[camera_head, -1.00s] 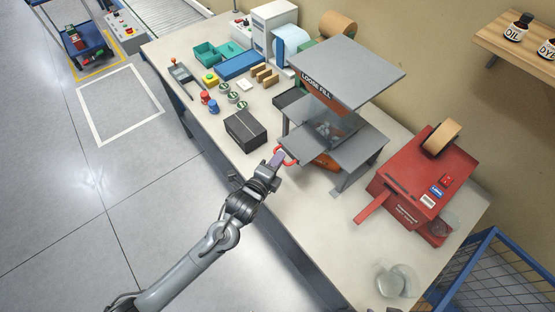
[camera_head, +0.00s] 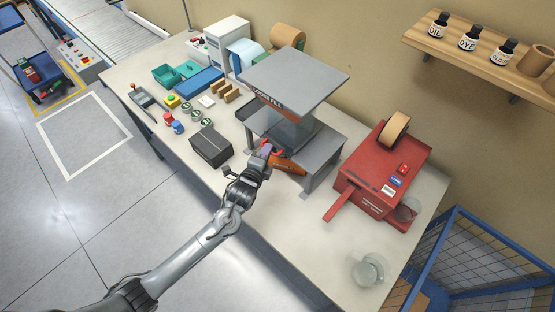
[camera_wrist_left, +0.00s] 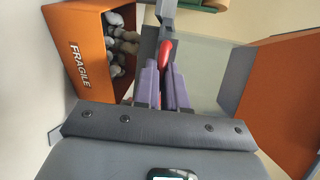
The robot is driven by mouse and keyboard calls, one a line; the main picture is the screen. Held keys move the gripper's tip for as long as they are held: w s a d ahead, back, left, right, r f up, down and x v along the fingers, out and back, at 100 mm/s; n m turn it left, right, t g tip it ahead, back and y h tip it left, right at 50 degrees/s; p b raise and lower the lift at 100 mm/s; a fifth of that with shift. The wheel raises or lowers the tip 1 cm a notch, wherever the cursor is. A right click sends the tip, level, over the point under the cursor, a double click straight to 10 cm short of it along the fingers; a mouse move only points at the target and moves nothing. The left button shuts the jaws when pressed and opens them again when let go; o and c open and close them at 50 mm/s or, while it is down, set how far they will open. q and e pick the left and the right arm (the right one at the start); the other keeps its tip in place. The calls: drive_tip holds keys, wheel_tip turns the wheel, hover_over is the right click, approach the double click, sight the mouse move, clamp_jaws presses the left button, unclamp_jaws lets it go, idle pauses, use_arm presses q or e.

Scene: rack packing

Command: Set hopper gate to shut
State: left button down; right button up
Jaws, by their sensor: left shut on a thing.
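The grey hopper (camera_head: 292,78), labelled LOOSE FILL, stands on the bench with a clear funnel (camera_head: 284,132) beneath its top. My left gripper (camera_head: 265,151) is at the hopper's front edge, shut on the red gate handle (camera_head: 277,150). In the left wrist view the purple fingers (camera_wrist_left: 163,88) close around the red handle (camera_wrist_left: 166,53). An orange box (camera_head: 288,167) sits under the hopper's shelf. In the left wrist view, an orange box (camera_wrist_left: 69,45) marked FRAGILE holds pale loose fill (camera_wrist_left: 121,45). The gate plate itself is hidden. My right gripper is out of view.
A black box (camera_head: 211,146) stands left of the gripper. A blue mesh cage (camera_head: 480,265) adjoins there. The bench front beside the hopper is clear.

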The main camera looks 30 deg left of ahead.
use_arm(q)
drive_tip(key=shift+f, duration=0.1)
drive_tip(key=c, duration=1.2)
unclamp_jaws()
drive_tip(key=shift+w+d, duration=0.1)
drive_tip(key=shift+w, duration=0.1)
drive_tip(key=shift+s, duration=0.1)
drive_tip(key=v, duration=1)
drive_tip(key=shift+s, duration=0.4)
